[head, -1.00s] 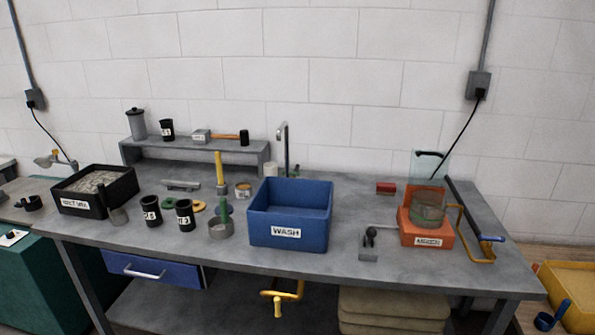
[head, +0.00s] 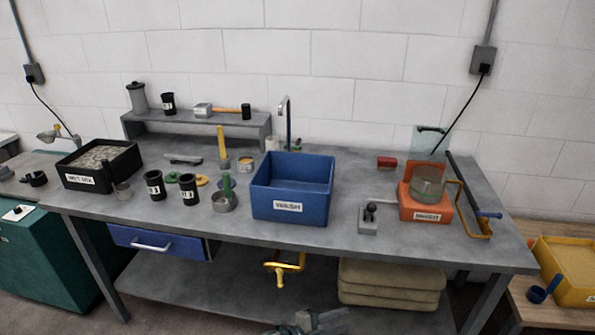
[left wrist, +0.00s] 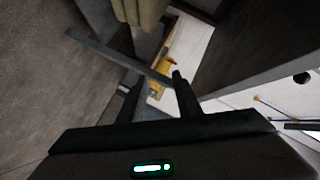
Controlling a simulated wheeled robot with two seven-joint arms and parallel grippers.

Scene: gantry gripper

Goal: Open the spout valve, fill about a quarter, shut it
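A yellow pipe with a downward outlet (head: 281,275) hangs under the bench's front edge, below the blue WASH bin (head: 290,208). A grey gooseneck spout (head: 288,120) stands behind that bin. I cannot tell where either one's valve is set, and no flow shows. My left gripper (head: 305,320) is at the bottom edge of the head view, low in front of the bench and apart from the yellow pipe. In the left wrist view its two dark fingers (left wrist: 157,92) are spread with nothing between them. My right gripper is not in view.
An orange machine (head: 425,212) with a clear vessel (head: 428,183) sits at the bench's right. Black cups (head: 154,186) and a black bin (head: 97,181) stand at the left. Stacked sacks (head: 390,286) lie on the lower shelf. The bench's front strip (head: 300,239) is clear.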

